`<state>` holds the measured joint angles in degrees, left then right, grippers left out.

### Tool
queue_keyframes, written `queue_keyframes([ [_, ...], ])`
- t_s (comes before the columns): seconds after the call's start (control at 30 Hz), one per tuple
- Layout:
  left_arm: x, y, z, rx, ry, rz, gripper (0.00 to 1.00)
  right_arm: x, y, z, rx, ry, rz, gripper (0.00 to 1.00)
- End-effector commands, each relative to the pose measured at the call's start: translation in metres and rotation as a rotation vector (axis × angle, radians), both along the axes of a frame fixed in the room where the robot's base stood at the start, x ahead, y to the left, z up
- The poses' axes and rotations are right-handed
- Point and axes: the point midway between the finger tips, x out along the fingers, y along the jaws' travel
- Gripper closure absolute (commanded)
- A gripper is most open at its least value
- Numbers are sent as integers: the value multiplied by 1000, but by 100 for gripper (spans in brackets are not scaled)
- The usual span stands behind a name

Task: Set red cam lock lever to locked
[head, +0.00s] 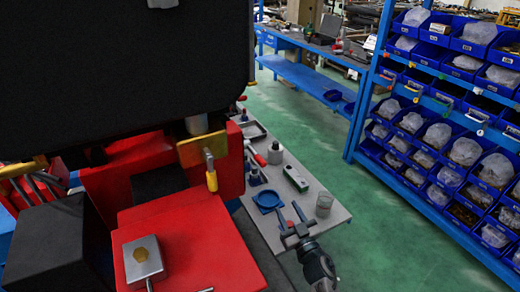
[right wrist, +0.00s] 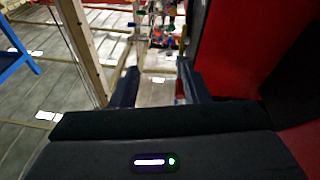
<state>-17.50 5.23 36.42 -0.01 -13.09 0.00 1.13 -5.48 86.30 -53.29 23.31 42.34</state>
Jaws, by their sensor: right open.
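A lever with a red handle (head: 257,158) shows in the head view at the left edge of the grey table, close to the red machine; I cannot tell for certain that it is the cam lock lever or how it is set. My right gripper (head: 290,213) is over the front part of the table, nearer to me than that lever and apart from it. It is open, and its two fingers show in the right wrist view (right wrist: 157,82) with nothing held between them. No red lever can be made out in the wrist view. My left gripper is out of sight.
A red machine (head: 200,250) with a yellow-handled lever (head: 211,175) stands at left. Green floor is free before the blue bin rack (head: 440,205).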

Motion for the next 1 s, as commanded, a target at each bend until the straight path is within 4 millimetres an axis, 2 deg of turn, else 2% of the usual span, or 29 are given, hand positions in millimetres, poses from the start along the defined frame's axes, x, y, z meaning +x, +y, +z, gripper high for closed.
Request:
queue_keyframes([
  [0.03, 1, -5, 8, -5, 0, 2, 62, 4, 10, 37, -2, -60, 37, 59],
  [0.07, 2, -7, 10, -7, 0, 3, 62, 5, 15, 52, -6, -90, 60, 59],
  [0.1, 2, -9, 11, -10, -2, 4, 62, 5, 22, 67, -9, -121, 85, 59],
  [0.2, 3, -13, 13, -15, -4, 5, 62, 6, 31, 91, -15, -168, 125, 59],
  [0.37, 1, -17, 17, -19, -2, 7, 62, 17, 40, 103, -17, -183, 139, 59],
  [0.8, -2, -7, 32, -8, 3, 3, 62, 81, 72, 130, -17, -179, 136, 59],
  [1.0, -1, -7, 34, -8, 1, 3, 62, 93, 79, 134, -18, -177, 136, 59],
])
